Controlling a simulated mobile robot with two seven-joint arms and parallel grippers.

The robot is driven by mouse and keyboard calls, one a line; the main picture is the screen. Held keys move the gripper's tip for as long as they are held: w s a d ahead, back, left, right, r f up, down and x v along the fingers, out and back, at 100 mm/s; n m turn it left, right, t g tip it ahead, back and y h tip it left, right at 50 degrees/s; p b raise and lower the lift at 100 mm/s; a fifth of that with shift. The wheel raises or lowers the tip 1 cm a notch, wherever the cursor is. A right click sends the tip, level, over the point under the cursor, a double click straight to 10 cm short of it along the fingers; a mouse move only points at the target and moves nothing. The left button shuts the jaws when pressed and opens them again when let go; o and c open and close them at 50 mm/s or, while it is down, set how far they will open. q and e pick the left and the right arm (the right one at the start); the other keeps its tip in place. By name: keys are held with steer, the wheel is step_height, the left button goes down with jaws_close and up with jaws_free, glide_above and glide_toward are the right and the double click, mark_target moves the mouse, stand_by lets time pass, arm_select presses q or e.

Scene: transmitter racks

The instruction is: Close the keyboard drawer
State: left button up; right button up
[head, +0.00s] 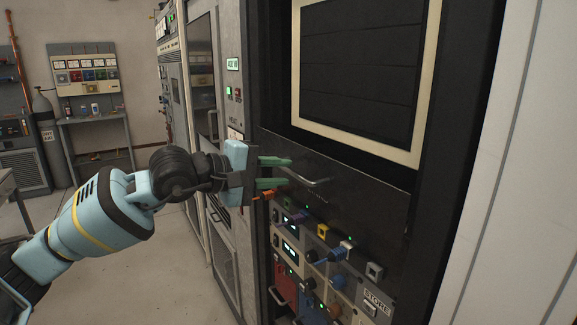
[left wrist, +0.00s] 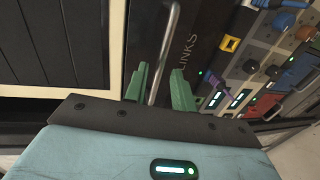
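The keyboard drawer (head: 360,187) has a dark front panel in the rack, below a cream-framed dark screen, in the head view. Its thin metal handle (head: 318,182) also shows in the left wrist view (left wrist: 165,55). The drawer front looks about level with the rack face; I cannot tell whether it sticks out slightly. My left gripper (head: 282,172) is open at the handle's left end. In the left wrist view, the handle's near end lies between its two green fingers (left wrist: 160,88), with gaps seen beside it. Contact is unclear. My right gripper is not in view.
Below the drawer are knobs, coloured plugs and lit displays (head: 320,250). The cream-framed screen (head: 360,70) is above. More racks (head: 200,80) stand to the left. A bench (head: 95,118) and a gas cylinder (head: 45,125) are at the back left. The floor between is clear.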

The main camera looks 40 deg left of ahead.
mark_target(289, 172)
arm_select(q)
steer(key=shift+p+x, duration=0.4)
steer(key=shift+x, duration=1.3)
steer(key=shift+d, duration=0.1)
steer(key=shift+c, duration=0.5)
jaws_close()
